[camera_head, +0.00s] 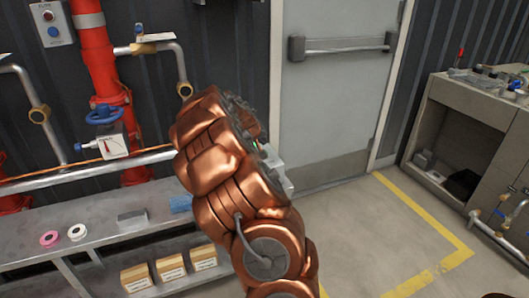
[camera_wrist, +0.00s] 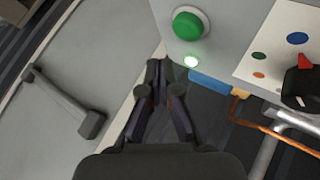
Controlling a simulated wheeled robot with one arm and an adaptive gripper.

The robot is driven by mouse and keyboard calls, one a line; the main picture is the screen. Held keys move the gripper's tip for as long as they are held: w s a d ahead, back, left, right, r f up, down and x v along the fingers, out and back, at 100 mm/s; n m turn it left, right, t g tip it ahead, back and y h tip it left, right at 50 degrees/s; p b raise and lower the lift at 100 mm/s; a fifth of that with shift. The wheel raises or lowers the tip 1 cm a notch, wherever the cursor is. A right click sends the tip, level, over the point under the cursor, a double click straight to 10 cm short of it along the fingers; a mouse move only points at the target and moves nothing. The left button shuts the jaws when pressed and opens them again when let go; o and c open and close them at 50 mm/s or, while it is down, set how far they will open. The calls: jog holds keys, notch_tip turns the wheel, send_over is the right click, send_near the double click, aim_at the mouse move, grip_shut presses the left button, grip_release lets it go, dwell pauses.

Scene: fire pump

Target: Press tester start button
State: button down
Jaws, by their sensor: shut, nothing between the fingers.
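A round green button (camera_wrist: 188,25) sits in a pale collar on a light grey box (camera_wrist: 220,38) at the top of the wrist view. In the head view my copper arm hides the gripper and the button.
A panel with coloured dots and a black and red knob (camera_wrist: 303,78) stands right of the button. A grey door (camera_head: 335,100) with a push bar (camera_head: 345,46) is behind. Red pipes (camera_head: 97,60) and a metal bench (camera_head: 100,215) are at left.

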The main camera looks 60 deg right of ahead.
jog(key=shift+r+p, duration=0.4)
jog(key=shift+r, duration=1.1)
jog(key=shift+w, duration=0.1)
